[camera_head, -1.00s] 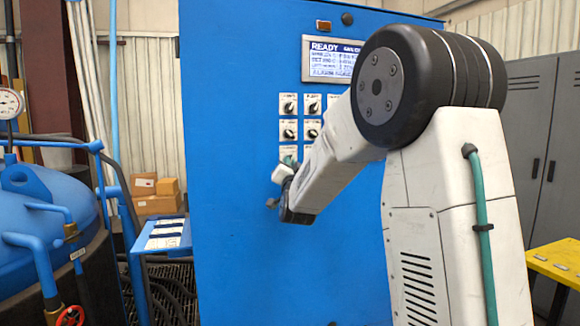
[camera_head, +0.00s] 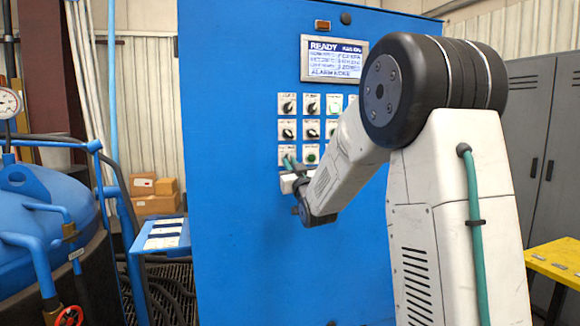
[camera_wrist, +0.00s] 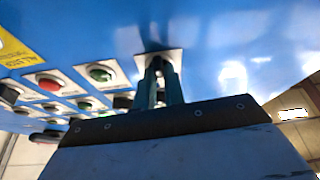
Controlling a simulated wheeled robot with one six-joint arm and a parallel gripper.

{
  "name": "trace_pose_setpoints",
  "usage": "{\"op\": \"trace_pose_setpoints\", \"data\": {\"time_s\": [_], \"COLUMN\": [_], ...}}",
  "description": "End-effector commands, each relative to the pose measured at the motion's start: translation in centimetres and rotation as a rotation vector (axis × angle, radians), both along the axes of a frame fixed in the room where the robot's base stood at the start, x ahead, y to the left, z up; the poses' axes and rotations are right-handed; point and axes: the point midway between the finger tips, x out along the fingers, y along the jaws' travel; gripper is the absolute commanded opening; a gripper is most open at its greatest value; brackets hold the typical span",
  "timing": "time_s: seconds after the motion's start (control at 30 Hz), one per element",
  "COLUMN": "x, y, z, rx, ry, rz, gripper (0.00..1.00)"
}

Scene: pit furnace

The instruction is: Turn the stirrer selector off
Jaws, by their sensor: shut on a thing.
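A black selector knob (camera_wrist: 157,64) on a white plate shows at the top of the wrist view. The teal fingers of my gripper (camera_wrist: 159,80) are closed on it from both sides. In the camera_head view my gripper (camera_head: 289,163) reaches the bottom left switch of the panel and largely hides it. The label of this switch cannot be read, and the fingers cover most of the knob, so I cannot tell which way it points.
The blue cabinet (camera_head: 245,240) carries several rows of switches and a lit display (camera_head: 334,59) reading READY. A green button (camera_wrist: 100,74) and a red button (camera_wrist: 49,83) lie beside the held knob. A blue vessel (camera_head: 40,190) stands at left.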

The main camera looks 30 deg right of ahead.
Motion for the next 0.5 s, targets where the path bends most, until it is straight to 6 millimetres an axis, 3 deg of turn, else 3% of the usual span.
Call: {"op": "trace_pose_setpoints", "data": {"time_s": [0.5], "x": [-0.12], "y": [-0.44], "z": [0.09], "rx": [-0.346], "ry": [0.102], "rz": [-0.002], "gripper": [0.0]}}
